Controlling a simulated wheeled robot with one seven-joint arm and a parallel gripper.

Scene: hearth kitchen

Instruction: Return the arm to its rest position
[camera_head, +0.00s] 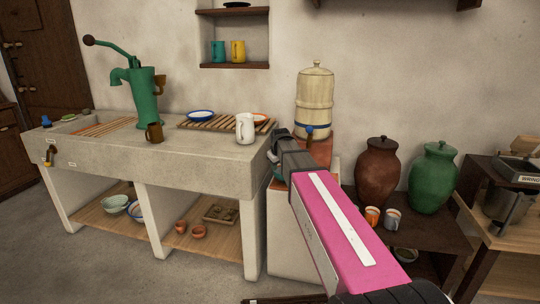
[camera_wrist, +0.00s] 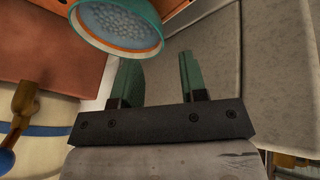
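My pink arm (camera_head: 340,232) reaches out toward the water dispenser (camera_head: 315,98) beside the sink. My gripper (camera_wrist: 155,62) shows in the wrist view with its two green fingers spread apart and nothing between them. In the head view, the gripper's front end is mostly hidden behind my wrist. A teal-rimmed cup (camera_wrist: 157,44), holding what looks like bubbly water, is just beyond the fingertips at the upper left of the wrist view, apart from them.
The dispenser's tap (camera_wrist: 22,105) is close on the left in the wrist view. The stone sink counter (camera_head: 195,165) carries a white mug (camera_head: 245,128) near its right end.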

